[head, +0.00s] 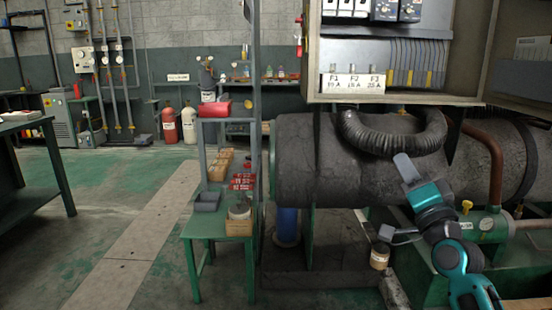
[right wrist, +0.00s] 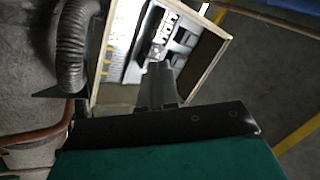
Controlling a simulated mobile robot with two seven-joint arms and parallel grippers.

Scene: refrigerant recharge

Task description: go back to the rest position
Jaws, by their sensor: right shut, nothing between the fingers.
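My right arm comes in at the lower right of the head view and reaches up in front of the large dark cylinder. My right gripper (head: 404,165) is at its upper end, with its fingers together and pointing up and left. The fingers also show in the right wrist view (right wrist: 157,82), shut with nothing held. They point toward the open electrical cabinet, which shows beyond them. My left gripper is in neither view.
The open electrical cabinet (head: 393,97) hangs above the large cylinder (head: 310,160). A ribbed hose (head: 392,143) and a copper pipe (head: 495,165) are close to my right gripper. A green stand (head: 218,228) with small bins stands left. Open floor (head: 110,230) lies farther left.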

